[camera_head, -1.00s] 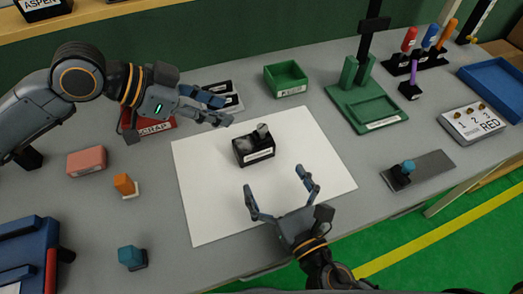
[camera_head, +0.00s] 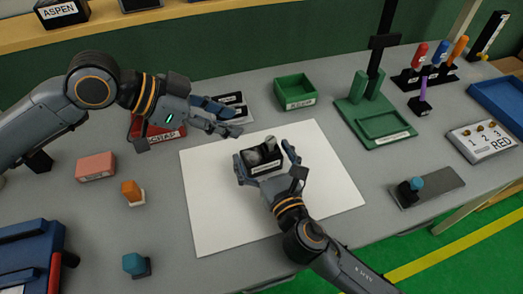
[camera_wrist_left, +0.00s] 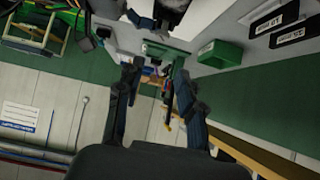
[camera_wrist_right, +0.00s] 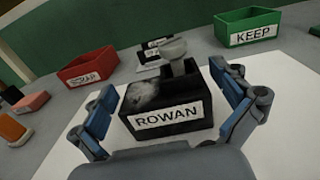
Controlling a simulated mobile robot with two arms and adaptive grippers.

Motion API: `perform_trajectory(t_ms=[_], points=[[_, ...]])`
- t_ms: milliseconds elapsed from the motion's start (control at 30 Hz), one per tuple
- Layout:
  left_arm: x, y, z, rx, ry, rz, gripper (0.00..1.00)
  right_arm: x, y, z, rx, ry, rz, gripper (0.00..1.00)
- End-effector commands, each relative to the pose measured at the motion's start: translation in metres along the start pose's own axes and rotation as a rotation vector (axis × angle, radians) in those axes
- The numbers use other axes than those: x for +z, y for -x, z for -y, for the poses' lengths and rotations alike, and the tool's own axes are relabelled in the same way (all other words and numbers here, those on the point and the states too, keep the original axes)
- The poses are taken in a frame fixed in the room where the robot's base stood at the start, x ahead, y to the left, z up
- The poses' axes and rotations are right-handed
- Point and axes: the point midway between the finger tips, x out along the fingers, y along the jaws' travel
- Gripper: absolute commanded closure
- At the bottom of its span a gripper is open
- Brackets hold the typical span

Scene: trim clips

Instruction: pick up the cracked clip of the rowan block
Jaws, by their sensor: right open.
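The rowan block (camera_wrist_right: 190,98) is black with a white ROWAN label. It sits upright on the white sheet (camera_head: 325,175). A pale scuffed patch (camera_wrist_right: 150,93) marks its left top, and a grey rounded knob (camera_wrist_right: 174,48) stands on a dark post at its right. I cannot tell a crack on any clip. My right gripper (camera_head: 263,160) is open, with one finger on each side of the block; contact is unclear. My left gripper (camera_head: 234,118) is open and empty, up and left of the block. It shows spread fingers in the left wrist view (camera_wrist_left: 160,85).
A red SCRAP tray (camera_wrist_right: 88,67) stands behind left and a green KEEP tray (camera_wrist_right: 249,27) behind right. Two black labelled pieces (camera_head: 232,105) lie behind the left gripper. A green stand (camera_head: 376,122) is at the back right. The sheet's right part is clear.

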Motion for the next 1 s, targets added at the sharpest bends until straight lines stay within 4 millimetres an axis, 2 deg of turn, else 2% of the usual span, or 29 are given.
perform_trajectory(t_ms=[33,267,300,367,533,667,1000], points=[[0.0,0.0,0.0,0.0,0.0,0.0,0.62,0.0,0.0,0.0,0.0,0.0,0.0,0.04],[0.0,0.0,0.0,0.0,0.0,0.0,0.62,0.0,0.0,0.0,0.0,-0.001,0.0,0.51],[0.0,0.0,0.0,0.0,0.0,0.0,0.62,0.0,0.0,0.0,0.0,-0.001,0.0,0.52],[0.0,0.0,0.0,0.0,-0.003,0.001,0.5,0.0,0.0,0.0,0.0,-0.001,0.0,0.52],[-0.005,-0.005,-0.004,0.013,-0.131,0.03,0.5,0.0,0.001,0.0,0.0,-0.001,0.0,0.52],[-0.013,-0.015,-0.012,0.045,-0.406,0.094,0.5,0.0,0.001,0.0,0.0,-0.001,0.0,0.52],[-0.039,-0.035,-0.033,0.227,-1.387,0.343,0.5,0.0,0.0,0.0,0.0,-0.001,0.0,0.52]])
